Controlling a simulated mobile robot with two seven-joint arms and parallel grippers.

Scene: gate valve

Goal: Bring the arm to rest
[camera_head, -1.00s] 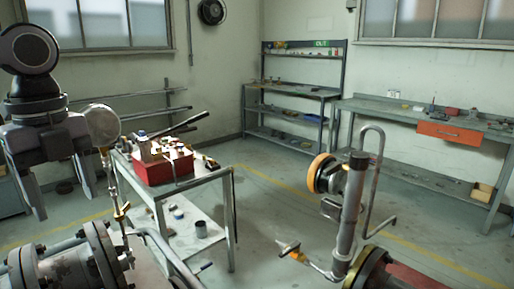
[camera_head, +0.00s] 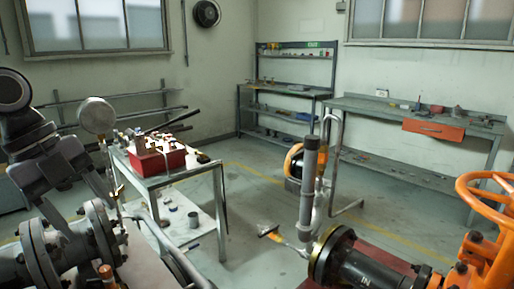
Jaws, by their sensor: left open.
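My left gripper (camera_head: 76,208) is at the left edge of the head view, tilted, with its two fingers pointing down and spread apart. Nothing shows between the fingers. It hangs in front of and just above the flanged grey pipe (camera_head: 92,240) at lower left; I cannot tell whether a fingertip touches it. The dark wrist of my left arm leans in above the gripper. An orange handwheel (camera_head: 490,222) of the gate valve stands at the right edge, partly cut off and far from the gripper. My right gripper is not in view.
A pressure gauge (camera_head: 96,115) stands close beside the gripper. A metal cart (camera_head: 190,178) with a red box (camera_head: 158,161) is behind it. A grey upright pipe (camera_head: 308,185) and black flanged pipe (camera_head: 350,262) stand right of centre. Open floor lies behind the cart.

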